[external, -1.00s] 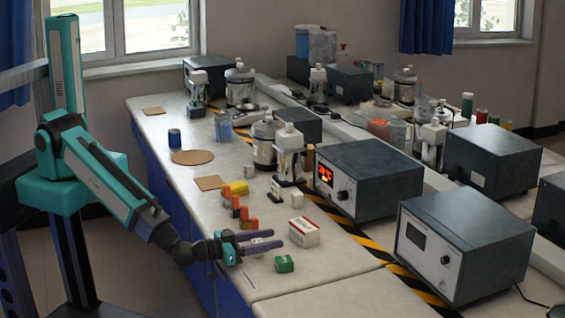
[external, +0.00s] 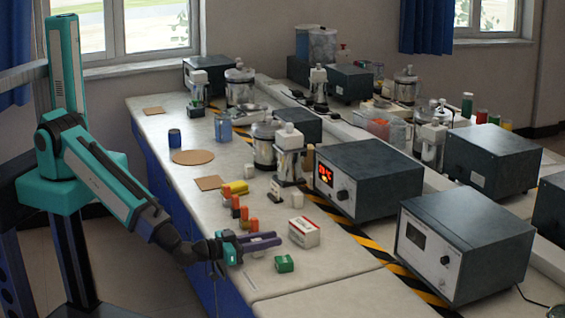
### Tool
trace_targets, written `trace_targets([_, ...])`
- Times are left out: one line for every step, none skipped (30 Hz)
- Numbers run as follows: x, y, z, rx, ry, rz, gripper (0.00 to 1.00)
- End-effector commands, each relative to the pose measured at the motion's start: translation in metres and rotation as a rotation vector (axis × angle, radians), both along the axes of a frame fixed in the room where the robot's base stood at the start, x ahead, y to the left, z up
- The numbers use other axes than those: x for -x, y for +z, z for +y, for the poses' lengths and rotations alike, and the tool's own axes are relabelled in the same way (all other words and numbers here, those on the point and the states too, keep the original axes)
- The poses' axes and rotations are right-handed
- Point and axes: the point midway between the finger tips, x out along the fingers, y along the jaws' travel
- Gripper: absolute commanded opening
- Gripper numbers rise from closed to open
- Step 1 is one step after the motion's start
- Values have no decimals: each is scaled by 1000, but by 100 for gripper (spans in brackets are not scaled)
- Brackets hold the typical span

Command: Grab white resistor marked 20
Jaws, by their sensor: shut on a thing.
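My gripper (external: 280,240) is low over the near part of the bench, its purple fingers close together and pointing right. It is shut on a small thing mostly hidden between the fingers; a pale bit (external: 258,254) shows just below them. I cannot read any 20 marking. A white box with a red band (external: 304,232) stands just right of the fingertips. A green block (external: 284,263) lies just in front of the fingers.
Orange blocks (external: 244,214) and a yellow block (external: 237,188) stand in a row behind my gripper. Grey instrument boxes (external: 368,178) line the right, past a yellow-black stripe (external: 365,243). The near bench surface (external: 330,285) is clear.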

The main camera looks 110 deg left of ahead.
Motion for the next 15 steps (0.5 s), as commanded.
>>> trace_targets([0, 0, 0, 0, 0, 0, 3])
trace_targets([0, 0, 0, 0, 0, 0, 3])
trace_targets([0, 0, 0, 0, 0, 0, 3])
trace_targets([0, 0, 0, 0, 0, 0, 3])
trace_targets([0, 0, 0, 0, 0, 0, 3])
trace_targets([0, 1, 0, 0, 0, 0, 3])
trace_targets([0, 1, 0, 0, 0, 0, 3])
trace_targets([0, 2, 0, 0, 0, 0, 3])
trace_targets([0, 3, 0, -1, 0, -1, 3])
trace_targets([0, 4, 0, 0, 0, -1, 3])
trace_targets([0, 6, 0, 0, 1, -1, 3])
trace_targets([0, 7, 0, 0, 1, -1, 3])
trace_targets([0, 9, 0, 1, 1, -2, 3])
trace_targets([1, 11, 0, 1, 0, -2, 3])
trace_targets([1, 13, 0, 1, 0, -2, 3])
